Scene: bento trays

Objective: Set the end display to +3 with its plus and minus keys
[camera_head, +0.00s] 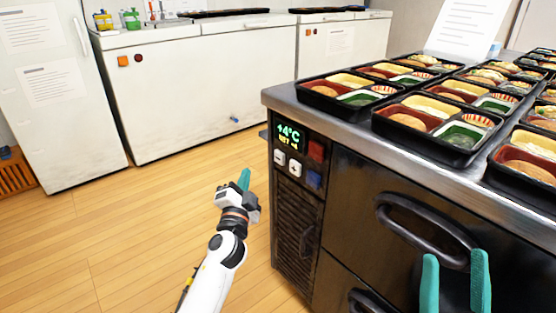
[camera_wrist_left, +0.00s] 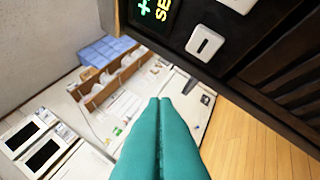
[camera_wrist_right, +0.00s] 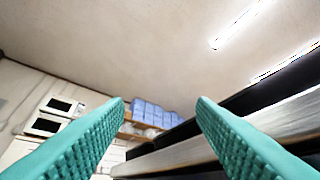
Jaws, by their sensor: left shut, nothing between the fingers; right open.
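The end display (camera_head: 289,136) is on the dark end panel of the counter; its large green line reads +4°C and the smaller yellow line looks like SET +4. The white minus key (camera_head: 280,158) and white plus key (camera_head: 295,168) sit below it. In the left wrist view the minus key (camera_wrist_left: 204,42) shows its bar, with the plus key (camera_wrist_left: 235,4) and display (camera_wrist_left: 155,10) partly cut off. My left gripper (camera_head: 244,178) is shut and empty, left of the keys and apart from them. My right gripper (camera_head: 455,258) is open and empty before the counter front.
A red square (camera_head: 316,150) and a blue square (camera_head: 313,179) are right of the keys. Several filled bento trays (camera_head: 436,128) stand on the steel countertop (camera_head: 290,98). A black handle (camera_head: 425,230) juts from the counter front. The wooden floor (camera_head: 130,225) on the left is clear.

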